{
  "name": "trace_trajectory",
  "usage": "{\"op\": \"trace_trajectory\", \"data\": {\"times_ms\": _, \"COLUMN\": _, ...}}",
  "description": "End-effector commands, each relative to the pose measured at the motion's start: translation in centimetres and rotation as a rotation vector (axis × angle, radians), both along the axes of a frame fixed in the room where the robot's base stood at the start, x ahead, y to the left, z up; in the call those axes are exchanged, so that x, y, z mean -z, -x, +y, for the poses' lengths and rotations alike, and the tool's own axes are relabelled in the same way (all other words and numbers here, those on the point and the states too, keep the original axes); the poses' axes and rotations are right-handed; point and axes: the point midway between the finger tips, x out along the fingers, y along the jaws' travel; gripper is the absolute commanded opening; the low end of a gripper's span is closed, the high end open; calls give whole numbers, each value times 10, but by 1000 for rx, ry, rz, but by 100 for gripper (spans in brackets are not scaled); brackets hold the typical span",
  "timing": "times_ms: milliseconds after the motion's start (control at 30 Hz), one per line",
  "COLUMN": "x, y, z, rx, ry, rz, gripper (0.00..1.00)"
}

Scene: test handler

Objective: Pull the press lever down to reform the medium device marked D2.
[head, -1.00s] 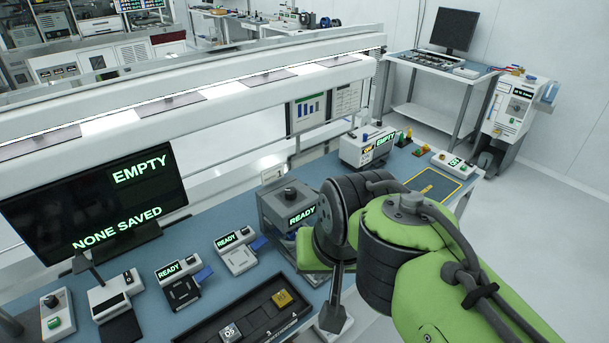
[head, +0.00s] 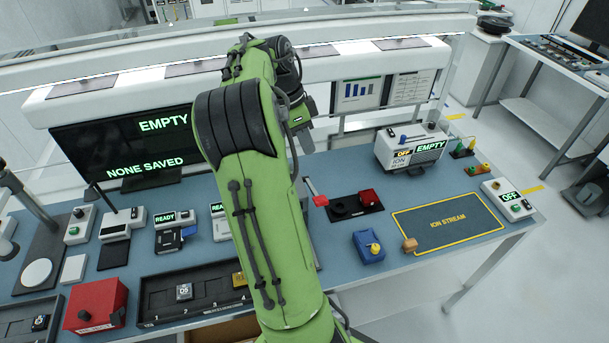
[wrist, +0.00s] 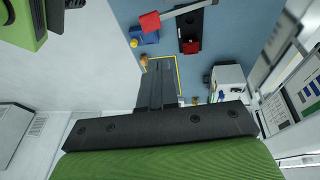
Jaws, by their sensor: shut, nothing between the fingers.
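A lever with a red grip (head: 320,200) and a grey bar sticks out from behind my arm in the head view. The wrist view shows its red grip (wrist: 150,22) and grey bar near the top. The machine it belongs to is mostly hidden behind my arm. My gripper (wrist: 160,68) is shut and empty, above the bench and apart from the lever. In the head view its hand (head: 302,112) is raised near the monitor's right side. I cannot make out a device marked D2.
A black plate with a red block (head: 368,196) lies right of the lever. A blue block (head: 368,247), the ION STREAM mat (head: 448,221) and a white ion box (head: 408,150) are further right. A dark tray (head: 205,303) with small devices and a red box (head: 96,306) stand in front.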

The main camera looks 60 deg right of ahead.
Motion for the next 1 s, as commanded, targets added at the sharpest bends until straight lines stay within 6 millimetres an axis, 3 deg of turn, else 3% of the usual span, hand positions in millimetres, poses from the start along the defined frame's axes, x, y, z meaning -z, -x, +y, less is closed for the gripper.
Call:
{"op": "trace_trajectory", "data": {"times_ms": 300, "x": 2, "y": 1, "z": -1, "rx": 9, "ry": 1, "rz": 3, "gripper": 0}}
{"op": "trace_trajectory", "data": {"times_ms": 433, "x": 11, "y": 4, "z": -2, "rx": 10, "ry": -1, "rz": 4, "gripper": 0}}
{"op": "trace_trajectory", "data": {"times_ms": 867, "x": 98, "y": 31, "z": -11, "rx": 9, "ry": -4, "rz": 5, "gripper": 0}}
{"op": "trace_trajectory", "data": {"times_ms": 1000, "x": 120, "y": 36, "z": -5, "rx": 6, "ry": -3, "rz": 4, "gripper": 0}}
